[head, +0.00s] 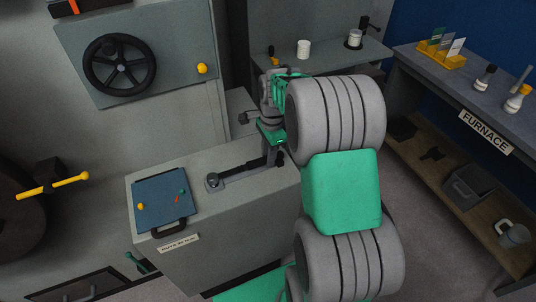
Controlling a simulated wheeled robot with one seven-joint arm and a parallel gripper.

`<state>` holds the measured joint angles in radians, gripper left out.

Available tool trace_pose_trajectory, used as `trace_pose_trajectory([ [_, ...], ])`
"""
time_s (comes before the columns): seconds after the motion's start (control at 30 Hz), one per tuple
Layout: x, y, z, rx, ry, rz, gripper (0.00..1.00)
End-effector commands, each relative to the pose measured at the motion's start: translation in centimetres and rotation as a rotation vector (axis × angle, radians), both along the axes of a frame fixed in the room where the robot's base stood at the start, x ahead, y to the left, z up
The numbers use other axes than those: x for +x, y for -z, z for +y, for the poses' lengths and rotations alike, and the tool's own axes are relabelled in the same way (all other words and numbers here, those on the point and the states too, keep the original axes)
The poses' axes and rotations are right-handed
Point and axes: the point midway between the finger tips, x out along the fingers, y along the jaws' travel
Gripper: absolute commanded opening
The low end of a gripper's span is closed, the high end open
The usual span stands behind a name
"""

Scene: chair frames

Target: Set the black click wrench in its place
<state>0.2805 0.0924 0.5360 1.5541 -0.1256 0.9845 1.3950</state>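The black click wrench (240,172) is a long dark bar with a round head at its left end. It is over the top of the grey cabinet (240,150), right of a blue board. I cannot tell whether it lies flat on the top or is slightly raised. My gripper (272,160) points down at the wrench's right end, its fingers overlapping the handle. The fingers show as one narrow grey shape, so I cannot tell whether they are closed on it. My own arm hides the area to the right of the cabinet.
The blue board (160,192) with a dark handle and small coloured parts takes up the cabinet's left side. A machine with a black handwheel (120,64) stands behind at left. A furnace bench (440,75) with a lower shelf is at right.

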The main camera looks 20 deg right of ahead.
Motion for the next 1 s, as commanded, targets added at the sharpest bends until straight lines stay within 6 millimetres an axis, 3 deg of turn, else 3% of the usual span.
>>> trace_pose_trajectory([
  [0.27,0.0,0.0,0.0,0.000,0.000,0.000,0.50],
  [0.57,0.0,-0.3,0.0,0.000,0.000,-0.001,0.50],
  [0.9,0.1,-6.5,-0.5,-0.001,0.000,-0.003,0.50],
  [1.0,0.1,-7.5,-0.6,0.000,-0.001,-0.001,0.50],
])
